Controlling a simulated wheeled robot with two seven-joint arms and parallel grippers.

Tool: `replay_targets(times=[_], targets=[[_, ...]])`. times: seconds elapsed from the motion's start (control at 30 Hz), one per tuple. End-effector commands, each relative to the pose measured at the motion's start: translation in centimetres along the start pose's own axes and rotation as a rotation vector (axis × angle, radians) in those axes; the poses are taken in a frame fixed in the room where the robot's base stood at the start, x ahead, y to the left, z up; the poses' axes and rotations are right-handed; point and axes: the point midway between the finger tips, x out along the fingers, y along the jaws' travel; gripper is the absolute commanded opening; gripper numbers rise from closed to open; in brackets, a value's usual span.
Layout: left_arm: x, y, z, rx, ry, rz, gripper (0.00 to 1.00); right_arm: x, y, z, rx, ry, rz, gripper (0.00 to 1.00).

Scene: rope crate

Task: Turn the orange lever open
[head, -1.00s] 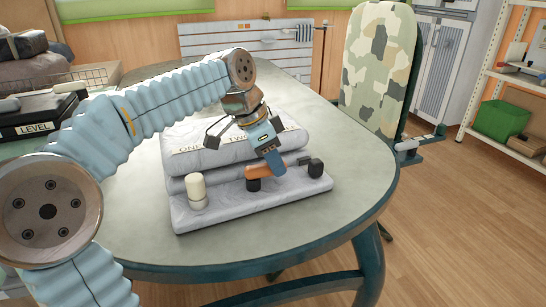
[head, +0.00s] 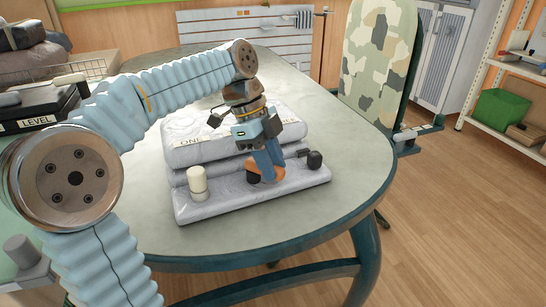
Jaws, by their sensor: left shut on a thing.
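The orange lever (head: 266,179) is on the front ledge of a grey padded block (head: 240,204) on the table. Only part of the lever shows below my left gripper (head: 268,168), whose blue fingers are shut on it from above. A dark round base (head: 253,178) shows at the lever's left side. A cream cylinder knob (head: 197,180) stands to the left on the same ledge, and a black knob (head: 314,159) stands to the right. My right gripper is not in view.
The grey-green table (head: 340,190) has clear room in front and to the right of the block. A camouflage-patterned board (head: 378,60) stands at the table's right edge. A black box marked LEVEL (head: 38,112) and a wire basket (head: 60,66) are at the left.

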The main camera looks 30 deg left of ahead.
Motion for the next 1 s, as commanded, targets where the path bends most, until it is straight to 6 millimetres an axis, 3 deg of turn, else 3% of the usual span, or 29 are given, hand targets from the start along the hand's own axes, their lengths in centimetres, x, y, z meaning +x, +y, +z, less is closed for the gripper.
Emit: replay_targets(times=[0.77,0.8,0.93,1.0], targets=[[0.49,0.55,0.33,0.085,-0.004,0.052,0.00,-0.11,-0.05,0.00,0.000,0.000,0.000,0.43],[0.49,0.55,0.33,0.085,-0.004,0.052,0.36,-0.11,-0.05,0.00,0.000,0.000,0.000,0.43],[0.46,0.51,0.31,0.086,-0.004,0.049,0.55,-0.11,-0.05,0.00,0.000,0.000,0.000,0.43],[0.38,0.50,0.26,0.086,-0.003,0.047,0.55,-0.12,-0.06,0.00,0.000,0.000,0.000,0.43]])
